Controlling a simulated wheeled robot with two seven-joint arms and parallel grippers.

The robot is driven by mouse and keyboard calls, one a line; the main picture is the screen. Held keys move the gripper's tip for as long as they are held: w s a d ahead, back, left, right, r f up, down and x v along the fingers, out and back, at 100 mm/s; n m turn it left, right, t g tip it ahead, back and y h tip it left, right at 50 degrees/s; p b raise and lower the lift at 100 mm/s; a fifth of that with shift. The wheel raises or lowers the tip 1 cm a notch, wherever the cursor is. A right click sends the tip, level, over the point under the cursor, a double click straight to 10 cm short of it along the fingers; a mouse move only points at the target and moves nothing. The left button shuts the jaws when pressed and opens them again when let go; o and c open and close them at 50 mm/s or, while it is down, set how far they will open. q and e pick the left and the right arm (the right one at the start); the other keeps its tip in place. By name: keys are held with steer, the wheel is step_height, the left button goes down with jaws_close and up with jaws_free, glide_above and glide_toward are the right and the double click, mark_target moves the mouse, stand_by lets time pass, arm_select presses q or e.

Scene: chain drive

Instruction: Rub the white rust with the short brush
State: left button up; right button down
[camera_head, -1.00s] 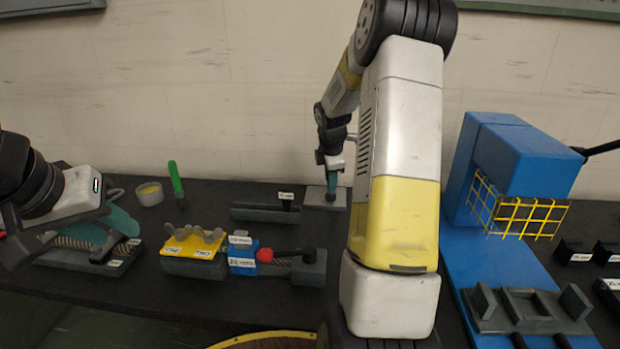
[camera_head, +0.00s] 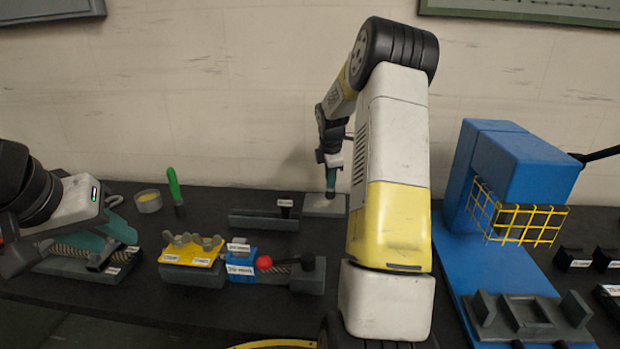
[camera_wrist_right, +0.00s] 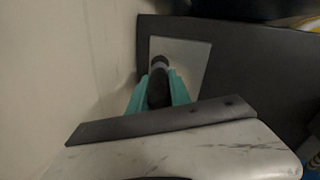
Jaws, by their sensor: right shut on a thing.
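The short brush (camera_wrist_right: 158,86) is a dark round-ended tool held upright in my right gripper (camera_wrist_right: 160,92). The teal fingers are shut on it. In the head view the same gripper (camera_head: 330,178) stands at the grey plate (camera_head: 317,207), with the brush tip (camera_head: 330,194) at its surface; I cannot tell whether they touch. The plate also shows pale in the right wrist view (camera_wrist_right: 195,64). I cannot make out a distinct white rust patch on it. My left gripper (camera_head: 103,243) has teal fingers over the chain tray at the left; its opening is unclear.
A long dark tray (camera_head: 262,220) lies left of the plate. Yellow (camera_head: 190,265) and blue (camera_head: 241,262) holders stand nearer. A green-handled tool (camera_head: 174,186) and small cup (camera_head: 148,201) are at the back left. A blue machine (camera_head: 515,160) with a yellow grid guard stands right.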

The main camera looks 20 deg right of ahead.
steer(key=shift+w+d, duration=0.35)
steer(key=shift+w, duration=0.4)
steer(key=shift+r, duration=0.1)
steer(key=shift+r, duration=0.1)
steer(key=shift+r, duration=2.9)
steer(key=shift+r, duration=1.55)
